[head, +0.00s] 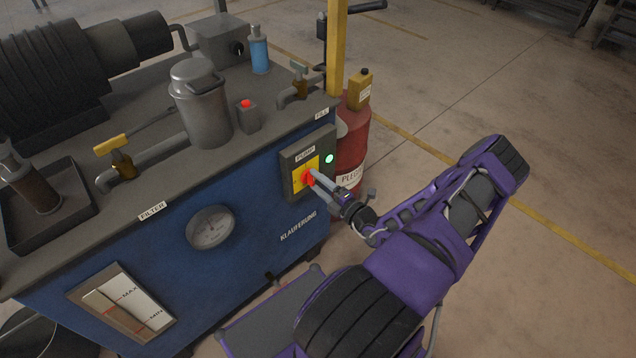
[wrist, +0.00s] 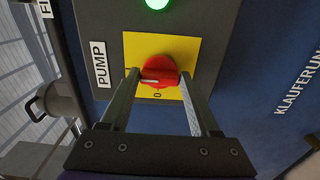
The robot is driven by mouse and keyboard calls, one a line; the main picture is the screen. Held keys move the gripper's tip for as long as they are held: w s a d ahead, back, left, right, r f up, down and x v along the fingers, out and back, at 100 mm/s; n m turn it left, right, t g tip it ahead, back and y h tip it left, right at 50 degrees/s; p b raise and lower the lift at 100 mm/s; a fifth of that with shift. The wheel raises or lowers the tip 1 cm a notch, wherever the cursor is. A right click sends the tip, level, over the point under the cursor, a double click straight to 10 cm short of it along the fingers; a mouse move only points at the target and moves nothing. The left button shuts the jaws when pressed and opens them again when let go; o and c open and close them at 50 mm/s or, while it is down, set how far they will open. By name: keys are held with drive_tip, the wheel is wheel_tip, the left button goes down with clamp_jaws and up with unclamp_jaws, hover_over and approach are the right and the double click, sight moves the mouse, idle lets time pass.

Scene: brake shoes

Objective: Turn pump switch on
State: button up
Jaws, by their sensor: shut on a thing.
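The pump switch is a red rotary knob (wrist: 158,72) on a yellow square plate (wrist: 190,50), in a dark panel labelled PUMP on the blue cabinet's side. In the head view the red knob (head: 308,178) is partly hidden by my fingers. My gripper (head: 315,177) reaches it from the right. In the wrist view the two fingers of my gripper (wrist: 158,78) are on either side of the knob and shut on it. The knob's white mark points along the PUMP label side, with a 0 printed below it. A green lamp (head: 329,158) beside the switch is lit.
A red cylinder (head: 353,140) stands behind the panel. Floor is clear at right.

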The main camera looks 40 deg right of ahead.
drive_tip(key=o, duration=1.4)
drive_tip(key=shift+c, duration=0.2)
drive_tip(key=shift+s, duration=0.1)
drive_tip(key=s+d, duration=0.1)
drive_tip(key=s, duration=1.6)
drive_tip(key=shift+d, duration=0.2)
